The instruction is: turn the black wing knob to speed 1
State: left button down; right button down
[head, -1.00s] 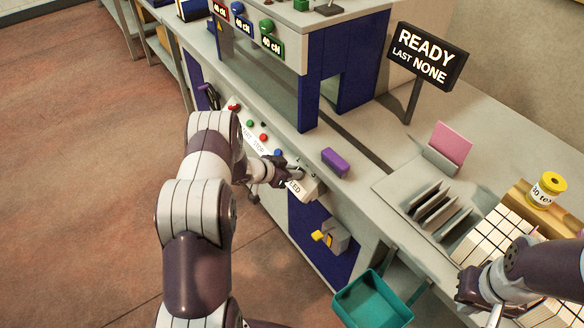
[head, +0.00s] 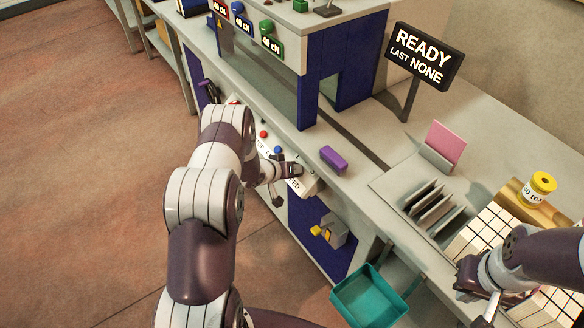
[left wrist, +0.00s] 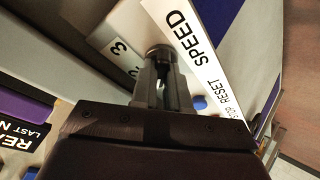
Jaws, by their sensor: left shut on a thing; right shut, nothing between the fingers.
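The black wing knob (left wrist: 159,50) is on the white sloped panel marked SPEED (left wrist: 183,38), in the left wrist view. My left gripper (left wrist: 162,72) is shut on the knob, and its fingers hide most of it. The digits 3 and 2 show beside the knob; the other marks and the knob's pointing direction are hidden. In the head view my left gripper (head: 294,171) is at the right end of the panel (head: 305,186). My right gripper (head: 490,300) is shut and empty at the lower right, near the cream blocks.
A purple block (head: 333,159) lies on the bench just right of the panel. A sign (head: 425,56) reads READY, LAST NONE. A teal bin (head: 372,298) is below the bench edge.

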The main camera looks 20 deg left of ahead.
pick_arm(q)
jog(key=shift+n, duration=0.3)
jog(key=c, duration=1.1)
grip_release()
jog(key=v, duration=1.2)
jog(key=shift+s+r, duration=0.25)
